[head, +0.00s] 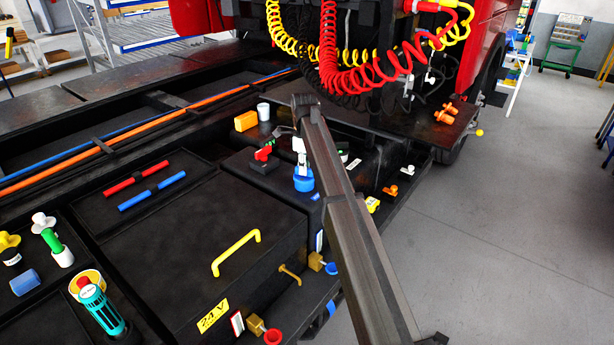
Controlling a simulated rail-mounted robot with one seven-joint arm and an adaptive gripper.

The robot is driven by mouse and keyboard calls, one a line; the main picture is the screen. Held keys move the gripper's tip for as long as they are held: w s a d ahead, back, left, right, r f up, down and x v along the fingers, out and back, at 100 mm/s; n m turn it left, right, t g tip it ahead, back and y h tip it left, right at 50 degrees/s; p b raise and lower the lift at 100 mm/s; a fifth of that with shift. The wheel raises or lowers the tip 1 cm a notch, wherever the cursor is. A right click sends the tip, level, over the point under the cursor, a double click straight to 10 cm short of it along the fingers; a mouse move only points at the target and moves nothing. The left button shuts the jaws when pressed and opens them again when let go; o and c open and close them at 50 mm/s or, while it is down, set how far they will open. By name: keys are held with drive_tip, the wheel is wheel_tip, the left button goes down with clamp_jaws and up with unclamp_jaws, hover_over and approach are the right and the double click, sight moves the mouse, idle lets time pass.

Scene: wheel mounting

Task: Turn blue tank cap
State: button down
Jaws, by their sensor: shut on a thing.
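The blue tank cap (303,183) sits on the black tank top near the middle of the head view. My gripper (302,168) comes down on it from above, a small white and dark shape partly hidden beside my dark arm. The fingers are shut at the top of the blue cap. The cap's right side lies close to the arm link in the picture. The exact finger contact is too small to make out.
A red-handled part (264,153) stands just left of the cap. An orange block (246,121) and a white cylinder (263,111) lie behind. A yellow handle (236,252) rises from the box in front. Coiled red hoses (330,60) hang above.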

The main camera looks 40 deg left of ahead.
drive_tip(key=shift+f+m, duration=0.1)
drive_tip(key=shift+m, duration=0.5)
drive_tip(key=c, duration=1)
unclamp_jaws()
wheel_tip(320, 180, up, 12)
drive_tip(key=shift+r, duration=0.1)
